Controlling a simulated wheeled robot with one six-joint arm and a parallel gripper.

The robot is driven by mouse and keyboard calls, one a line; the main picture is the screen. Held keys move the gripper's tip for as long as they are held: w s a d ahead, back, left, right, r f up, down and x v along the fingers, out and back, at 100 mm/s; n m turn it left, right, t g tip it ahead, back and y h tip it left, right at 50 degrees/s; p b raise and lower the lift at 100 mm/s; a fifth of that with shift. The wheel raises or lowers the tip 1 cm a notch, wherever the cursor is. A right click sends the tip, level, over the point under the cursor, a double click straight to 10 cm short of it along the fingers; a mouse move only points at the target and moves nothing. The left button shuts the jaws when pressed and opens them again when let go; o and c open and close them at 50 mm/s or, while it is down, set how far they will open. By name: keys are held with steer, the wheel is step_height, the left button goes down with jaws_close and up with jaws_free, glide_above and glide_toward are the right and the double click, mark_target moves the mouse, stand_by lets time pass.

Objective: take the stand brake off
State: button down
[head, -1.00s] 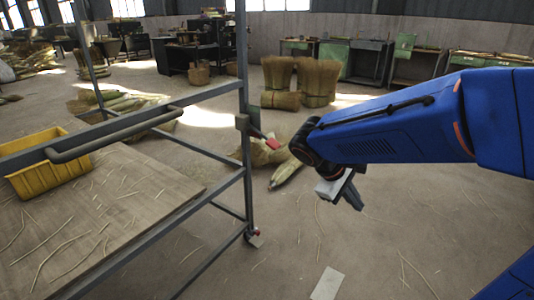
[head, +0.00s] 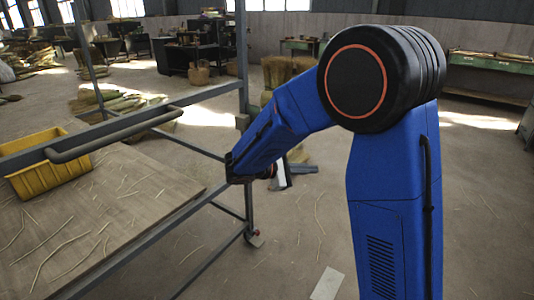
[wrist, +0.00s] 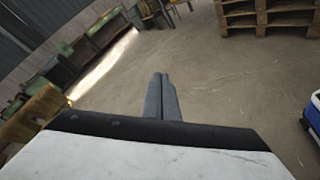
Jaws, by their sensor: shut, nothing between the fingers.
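The grey metal stand (head: 246,190) is on the left in the head view, with a grey box (head: 242,121) on its near upright. The red-tipped lever beside that box is hidden behind my arm. A small red part (head: 257,232) shows at the caster at the upright's foot. My gripper (head: 306,169) is partly hidden by my arm, just right of the upright, and points right, away from it. In the wrist view my gripper's fingers (wrist: 160,82) are together and empty, with bare floor beyond. No part of the stand is clear there.
A yellow bin (head: 48,165) and loose straws lie on the stand's wooden shelf (head: 110,215). Straw bundles (head: 278,72) stand behind my arm. The wrist view shows wooden pallets (wrist: 265,14) and a blue-and-white box (wrist: 313,125) at right. Floor between is mostly clear.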

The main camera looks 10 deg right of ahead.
steer(key=w+a+f+n+t, duration=0.4)
steer(key=w+a, duration=0.2)
steer(key=a, duration=0.4)
steer(key=w+a+f+n+t+h, duration=0.1)
steer(key=w+a+f+n+t, duration=0.3)
steer(key=w+a, duration=0.3)
steer(key=a+t, duration=0.1)
steer(key=a, duration=0.2)
steer(key=shift+w+f+t+h, duration=0.15)
steer(key=shift+w+t+h, duration=0.1)
steer(key=shift+t+h, duration=0.05)
steer(key=shift+w+d, duration=0.1)
steer(key=w+d+r, duration=0.4)
steer(key=d+r, duration=0.1)
steer(key=d, duration=0.3)
steer(key=shift+w+d+r, duration=0.35)
steer(key=shift+w+r, duration=0.05)
